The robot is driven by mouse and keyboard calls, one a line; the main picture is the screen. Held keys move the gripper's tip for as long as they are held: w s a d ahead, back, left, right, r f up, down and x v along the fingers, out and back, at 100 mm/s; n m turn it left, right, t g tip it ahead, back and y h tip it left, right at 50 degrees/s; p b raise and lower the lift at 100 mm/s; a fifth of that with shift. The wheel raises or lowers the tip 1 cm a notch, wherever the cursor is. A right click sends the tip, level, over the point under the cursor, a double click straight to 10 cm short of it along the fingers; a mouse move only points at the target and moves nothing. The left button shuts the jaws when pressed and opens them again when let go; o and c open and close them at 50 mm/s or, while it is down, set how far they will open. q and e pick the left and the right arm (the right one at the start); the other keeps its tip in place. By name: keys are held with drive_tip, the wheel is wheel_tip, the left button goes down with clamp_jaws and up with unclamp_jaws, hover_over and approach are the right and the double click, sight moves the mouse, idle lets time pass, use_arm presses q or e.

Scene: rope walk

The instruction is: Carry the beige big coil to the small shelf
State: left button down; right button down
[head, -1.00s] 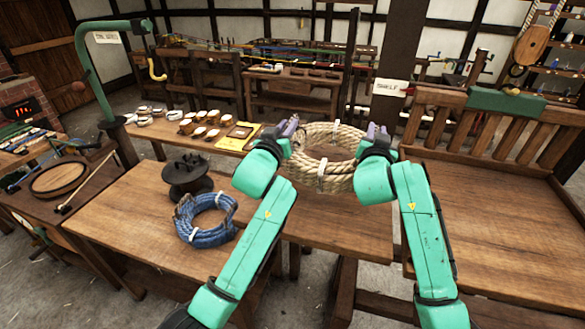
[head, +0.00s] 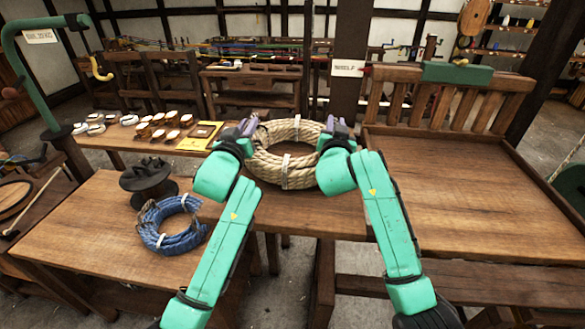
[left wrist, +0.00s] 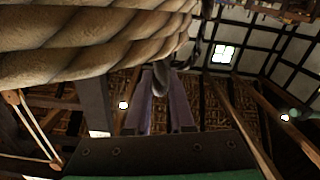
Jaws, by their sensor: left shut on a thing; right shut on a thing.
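The beige big coil (head: 284,178) is a thick rope ring tied with white bands. My left gripper (head: 246,127) is shut on its left side and my right gripper (head: 337,128) on its right side. The coil is roughly level over the back right part of the wooden table (head: 95,225); its exact height above it is hard to tell. In the left wrist view, the coil (left wrist: 90,45) fills the upper left, beside the purple fingers of my left gripper (left wrist: 168,110). A white sign (head: 346,68) on the dark post seems to read "shelf"; I cannot tell which piece it marks.
A blue coil (head: 172,240) and a dark spool (head: 147,183) are on the table's left part. A bench behind holds several cups and a yellow sheet (head: 199,137). A wide, railed wooden surface (head: 470,200) at right is empty. The dark post (head: 350,110) stands behind the coil.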

use_arm(q)
drive_tip(key=shift+s+d+f+b, duration=0.1)
drive_tip(key=shift+d+f+b, duration=0.25)
drive_tip(key=shift+f, duration=0.2)
use_arm(e)
drive_tip(key=shift+f, duration=0.6)
use_arm(q)
drive_tip(key=c, duration=1.1)
unclamp_jaws()
use_arm(e)
drive_tip(key=c, duration=1.1)
unclamp_jaws()
use_arm(q)
drive_tip(key=o, duration=0.3)
drive_tip(key=shift+a, duration=0.15)
use_arm(e)
drive_tip(key=o, duration=0.3)
use_arm(q)
drive_tip(key=shift+s+a, duration=0.15)
drive_tip(key=shift+a, duration=0.05)
use_arm(e)
drive_tip(key=shift+o, duration=0.2)
drive_tip(key=shift+s+a+r, duration=0.15)
drive_tip(key=shift+s, duration=0.05)
use_arm(q)
drive_tip(key=shift+s, duration=0.1)
